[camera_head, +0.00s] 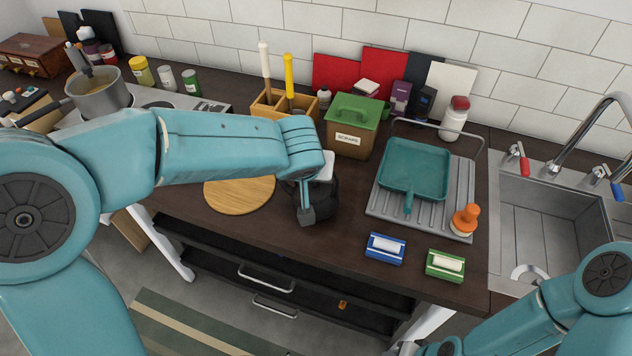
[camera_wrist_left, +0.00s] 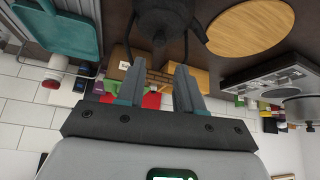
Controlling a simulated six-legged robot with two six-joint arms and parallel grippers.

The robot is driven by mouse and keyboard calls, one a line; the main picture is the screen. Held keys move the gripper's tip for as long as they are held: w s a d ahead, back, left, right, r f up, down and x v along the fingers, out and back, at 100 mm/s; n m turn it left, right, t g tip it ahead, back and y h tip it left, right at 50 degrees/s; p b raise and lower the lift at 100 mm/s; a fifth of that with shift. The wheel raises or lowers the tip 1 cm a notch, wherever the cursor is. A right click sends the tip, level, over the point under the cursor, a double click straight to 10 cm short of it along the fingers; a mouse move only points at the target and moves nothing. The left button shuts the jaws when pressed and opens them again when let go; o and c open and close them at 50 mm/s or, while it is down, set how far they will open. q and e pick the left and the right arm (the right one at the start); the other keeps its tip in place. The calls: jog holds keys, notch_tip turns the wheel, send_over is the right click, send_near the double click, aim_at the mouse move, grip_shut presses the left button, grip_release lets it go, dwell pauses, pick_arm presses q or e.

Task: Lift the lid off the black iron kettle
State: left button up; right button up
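The black iron kettle (camera_head: 327,198) stands on the dark counter right of the round wooden board, mostly hidden behind my left wrist and gripper (camera_head: 308,212). In the left wrist view, which looks upside down, the kettle (camera_wrist_left: 160,18) shows at the top edge as a dark body with a knob-like tip and a curved handle part on each side. There my left gripper (camera_wrist_left: 158,75) has its two fingers apart with nothing between them, and the kettle lies beyond the fingertips. Whether they touch it, I cannot tell. My right arm enters at lower right; its gripper is out of frame.
The round wooden board (camera_head: 240,194) lies left of the kettle. A green-lidded scraps box (camera_head: 350,138) and a wooden utensil caddy (camera_head: 268,104) stand behind. A drying rack (camera_head: 383,206) with a teal pan (camera_head: 413,168) is right. Clear counter lies in front of the kettle.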

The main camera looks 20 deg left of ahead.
aim_at(314, 198)
pick_arm(q)
jog(key=x, duration=0.4)
jog(key=shift+w+d+f, duration=0.1)
jog(key=shift+f, duration=0.25)
jog(key=p+x, duration=0.1)
jog(key=x, duration=0.4)
grip_shut()
